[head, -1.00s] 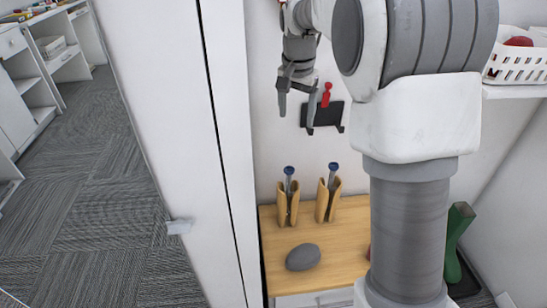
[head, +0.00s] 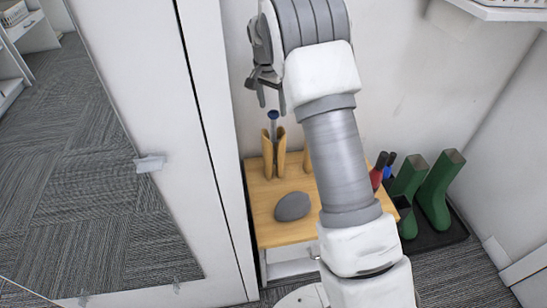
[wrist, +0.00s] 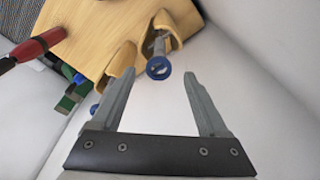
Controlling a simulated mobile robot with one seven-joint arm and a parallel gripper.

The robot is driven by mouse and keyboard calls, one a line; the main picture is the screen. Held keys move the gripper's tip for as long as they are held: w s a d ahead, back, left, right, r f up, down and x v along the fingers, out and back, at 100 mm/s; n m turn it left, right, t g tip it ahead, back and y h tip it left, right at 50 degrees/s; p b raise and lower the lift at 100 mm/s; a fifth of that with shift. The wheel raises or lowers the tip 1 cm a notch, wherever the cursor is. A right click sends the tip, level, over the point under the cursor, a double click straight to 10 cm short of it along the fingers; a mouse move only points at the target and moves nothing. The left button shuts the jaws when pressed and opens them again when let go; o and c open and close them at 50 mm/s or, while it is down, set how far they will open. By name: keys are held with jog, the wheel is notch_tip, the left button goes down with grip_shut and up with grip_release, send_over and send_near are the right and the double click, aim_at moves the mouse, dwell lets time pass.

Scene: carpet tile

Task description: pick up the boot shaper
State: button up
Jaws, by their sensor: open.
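A boot shaper (head: 268,152) of two tan wooden halves with a metal rod and blue knob stands upright on a small wooden-topped cabinet (head: 262,225). A similar second one (head: 308,160) stands to its right, mostly behind my arm. My gripper (head: 272,106) is open and empty, pointing down just above the first shaper's blue knob. In the wrist view, a blue knob on a rod (wrist: 158,67) shows between the open fingertips (wrist: 159,74), and they do not grip it. Another blue knob (wrist: 94,109) is partly hidden by the left finger.
A grey oval object (head: 292,206) lies on the cabinet in front of the shapers. Red-handled (head: 378,170) and blue-handled tools show right of my arm. Green boots (head: 436,190) stand on a dark tray at right. A white door panel (head: 140,120) borders the left, and the wall is close behind.

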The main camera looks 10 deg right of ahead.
aim_at(274, 128)
jog(key=f+b, duration=0.1)
jog(key=f, duration=0.2)
jog(key=f+b, duration=0.2)
jog(key=f, duration=0.2)
jog(key=shift+w+d, duration=0.1)
jog(key=shift+d, duration=0.1)
jog(key=shift+c, duration=0.3)
grip_shut()
jog(key=shift+r, duration=0.1)
dwell(0.8)
